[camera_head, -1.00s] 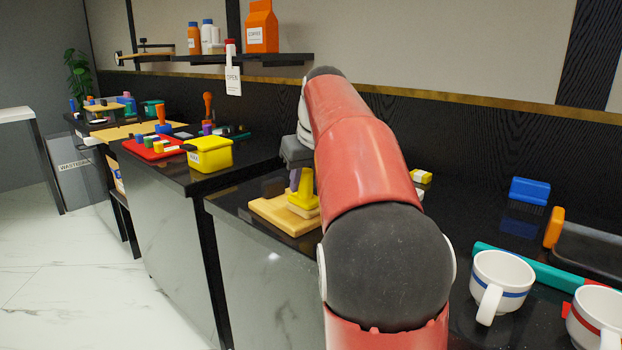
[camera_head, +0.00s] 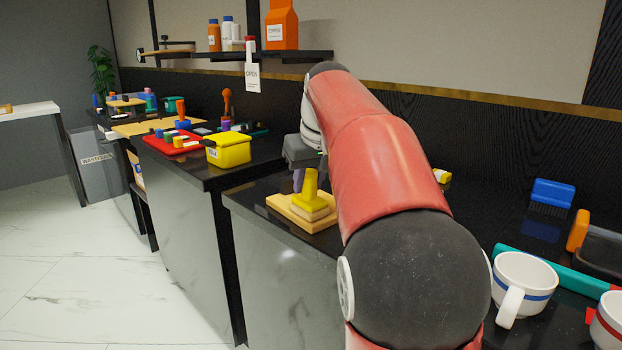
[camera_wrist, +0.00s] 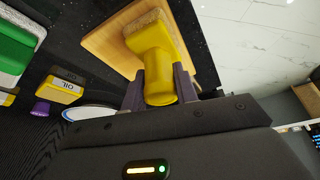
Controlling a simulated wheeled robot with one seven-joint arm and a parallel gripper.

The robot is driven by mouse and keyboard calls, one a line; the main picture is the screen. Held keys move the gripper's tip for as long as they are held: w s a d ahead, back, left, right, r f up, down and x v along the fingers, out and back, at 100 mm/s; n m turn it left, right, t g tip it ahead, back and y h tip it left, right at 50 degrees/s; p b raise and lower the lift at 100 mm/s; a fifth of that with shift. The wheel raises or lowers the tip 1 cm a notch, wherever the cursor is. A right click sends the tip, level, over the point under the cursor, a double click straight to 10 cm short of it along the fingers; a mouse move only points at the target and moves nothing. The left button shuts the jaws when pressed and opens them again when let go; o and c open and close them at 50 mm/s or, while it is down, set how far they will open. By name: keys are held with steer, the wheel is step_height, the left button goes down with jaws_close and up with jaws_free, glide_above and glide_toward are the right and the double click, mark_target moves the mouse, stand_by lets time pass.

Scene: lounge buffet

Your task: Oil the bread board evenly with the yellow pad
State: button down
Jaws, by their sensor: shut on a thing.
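The yellow pad (camera_head: 310,191) has a yellow handle and a tan base. In the head view it is on the wooden bread board (camera_head: 285,207), near the front edge of the dark counter. My gripper (camera_wrist: 160,90) is shut on the pad's handle, which also shows in the wrist view (camera_wrist: 158,72). The pad's tan underside end (camera_wrist: 143,22) is over the bread board (camera_wrist: 107,40) there. Whether the pad presses on the board or hovers just above it I cannot tell. My arm hides part of the counter to the right.
In the wrist view, a yellow tub marked OIL (camera_wrist: 60,90) and a green-and-white block (camera_wrist: 14,45) stand left of the board. In the head view, white mugs (camera_head: 522,285) and a blue brush (camera_head: 552,195) are at right. A yellow box (camera_head: 228,150) is on the counter at left.

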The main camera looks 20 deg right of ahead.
steer(key=shift+r+p, duration=0.35)
steer(key=shift+r, duration=2.95)
